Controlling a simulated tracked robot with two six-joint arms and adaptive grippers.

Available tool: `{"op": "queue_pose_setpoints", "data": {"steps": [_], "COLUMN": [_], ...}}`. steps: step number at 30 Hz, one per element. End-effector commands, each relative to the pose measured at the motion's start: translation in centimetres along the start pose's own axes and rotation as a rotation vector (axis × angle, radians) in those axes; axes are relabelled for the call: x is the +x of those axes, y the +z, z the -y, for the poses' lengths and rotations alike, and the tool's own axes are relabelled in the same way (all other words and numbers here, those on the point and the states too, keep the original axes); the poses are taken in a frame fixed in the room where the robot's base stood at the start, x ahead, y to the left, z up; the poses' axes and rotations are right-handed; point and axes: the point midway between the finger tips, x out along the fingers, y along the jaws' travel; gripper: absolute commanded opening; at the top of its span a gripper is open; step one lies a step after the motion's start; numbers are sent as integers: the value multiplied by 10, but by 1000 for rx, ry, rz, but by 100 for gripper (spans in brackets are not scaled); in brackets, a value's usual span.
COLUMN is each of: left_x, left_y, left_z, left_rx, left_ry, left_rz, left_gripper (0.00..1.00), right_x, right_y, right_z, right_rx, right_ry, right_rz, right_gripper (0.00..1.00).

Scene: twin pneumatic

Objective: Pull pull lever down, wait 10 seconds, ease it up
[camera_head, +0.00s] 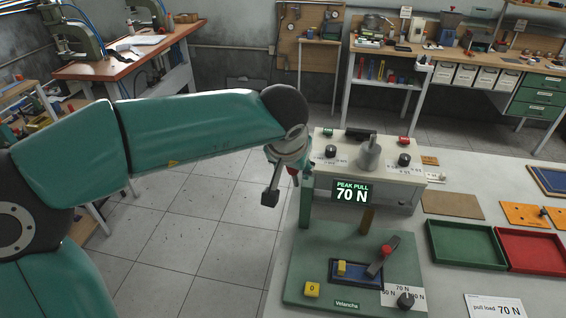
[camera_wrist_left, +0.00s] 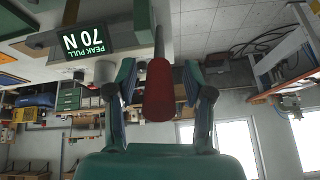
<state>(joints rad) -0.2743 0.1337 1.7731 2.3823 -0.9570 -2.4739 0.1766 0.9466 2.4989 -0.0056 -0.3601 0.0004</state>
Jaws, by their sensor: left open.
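The red handle (camera_wrist_left: 160,92) of a lever on a dark rod stands between the two fingers of my left gripper (camera_wrist_left: 160,80) in the wrist view. The fingers are apart, with gaps at both sides of the handle. In the head view, my left gripper (camera_head: 283,180) is beside the green post (camera_head: 306,202) at the left of the test unit, and only a bit of red (camera_head: 293,172) shows behind it. The display (camera_head: 351,192) reads PEAK PULL 70 N; it also shows upside down in the wrist view (camera_wrist_left: 83,42). My right gripper is not in view.
The green base (camera_head: 300,270) carries a tilted lever with a red knob (camera_head: 386,250), yellow blocks and a black dial (camera_head: 405,300). A card (camera_head: 495,306) reads pull load 70 N. Green (camera_head: 466,245) and red (camera_head: 530,250) trays lie at the right. Floor is open left of the table.

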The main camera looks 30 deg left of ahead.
Motion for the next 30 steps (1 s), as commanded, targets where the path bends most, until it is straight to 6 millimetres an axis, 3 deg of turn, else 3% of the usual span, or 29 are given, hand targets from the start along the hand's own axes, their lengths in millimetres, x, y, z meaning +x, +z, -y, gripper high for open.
{"op": "queue_pose_setpoints", "data": {"steps": [8,21,30], "left_x": [-22,-104,-121], "left_y": [0,2,3], "left_z": [0,-1,0], "left_rx": [0,1,1], "left_ry": [2,3,0], "left_rz": [-5,-3,1], "left_gripper": [52,52,52], "right_x": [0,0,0], "right_y": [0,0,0], "right_z": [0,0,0], "right_rx": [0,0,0], "right_ry": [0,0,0], "right_rz": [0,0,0], "right_gripper": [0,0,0]}}
